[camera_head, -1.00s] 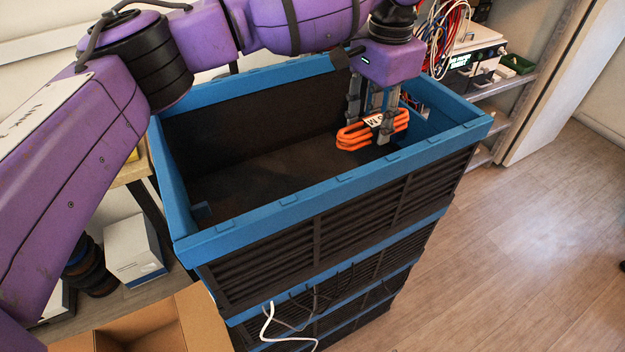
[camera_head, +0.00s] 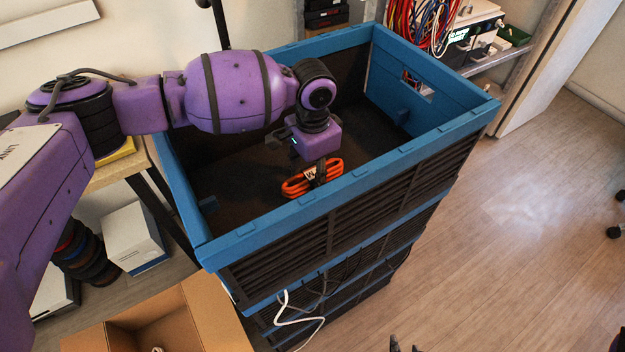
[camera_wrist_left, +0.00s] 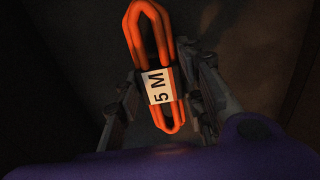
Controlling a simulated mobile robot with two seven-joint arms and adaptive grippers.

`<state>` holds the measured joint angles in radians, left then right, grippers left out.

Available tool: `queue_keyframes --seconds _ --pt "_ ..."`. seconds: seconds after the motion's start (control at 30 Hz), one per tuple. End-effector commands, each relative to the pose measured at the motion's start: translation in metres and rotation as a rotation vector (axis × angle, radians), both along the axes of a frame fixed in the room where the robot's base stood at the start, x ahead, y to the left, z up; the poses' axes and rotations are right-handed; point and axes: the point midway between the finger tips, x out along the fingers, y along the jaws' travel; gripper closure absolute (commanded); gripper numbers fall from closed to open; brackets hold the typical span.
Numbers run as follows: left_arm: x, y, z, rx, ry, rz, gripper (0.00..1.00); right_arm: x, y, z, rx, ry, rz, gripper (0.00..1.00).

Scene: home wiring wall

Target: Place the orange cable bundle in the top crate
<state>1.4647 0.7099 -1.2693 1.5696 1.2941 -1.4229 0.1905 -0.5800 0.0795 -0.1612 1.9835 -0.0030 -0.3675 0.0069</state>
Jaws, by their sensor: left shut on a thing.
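The orange cable bundle (camera_head: 296,188) has a white label reading "5 M", clear in the left wrist view, where the bundle (camera_wrist_left: 138,35) lies lengthwise between the fingers. My left gripper (camera_head: 319,174) is shut on it at the label; both fingers (camera_wrist_left: 160,88) flank the label. The bundle is inside the top crate (camera_head: 400,157), below its rim and close to the near wall. The crate is black with a blue rim and looks otherwise empty. I cannot tell whether the bundle touches the floor. Dark tips of my right gripper (camera_head: 405,345) show at the bottom edge.
The top crate stands on more stacked crates, with a white cable (camera_head: 282,312) hanging in front. An open cardboard box (camera_head: 150,325) is at lower left. A shelf with coloured cables (camera_head: 420,28) is behind on the right.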

Motion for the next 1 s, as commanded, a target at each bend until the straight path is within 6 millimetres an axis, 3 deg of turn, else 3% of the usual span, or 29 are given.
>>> queue_keyframes --seconds 0.2,0.63,0.67,0.7,0.8,1.0 --pt "-0.001 0.000 -0.030 0.001 0.002 0.000 0.97 -0.001 -0.001 -0.002 -0.002 0.001 -0.001 0.68" --pt "0.000 0.000 -0.037 0.000 0.001 0.001 0.97 0.000 -0.001 -0.001 -0.001 -0.001 -0.001 0.68" --pt "0.000 0.000 -0.037 0.001 0.001 0.001 0.60 0.000 -0.001 -0.001 -0.001 0.000 -0.001 0.68" --pt "0.000 0.000 -0.037 0.001 0.001 0.001 0.55 0.000 -0.001 -0.001 -0.001 0.000 -0.001 0.68" --pt "0.000 0.000 -0.037 0.001 0.001 0.000 0.45 0.000 -0.001 -0.001 -0.001 0.000 -0.001 0.68" --pt "0.000 0.000 -0.036 0.001 0.001 0.001 0.45 0.000 -0.001 -0.001 -0.001 0.000 -0.001 0.68"
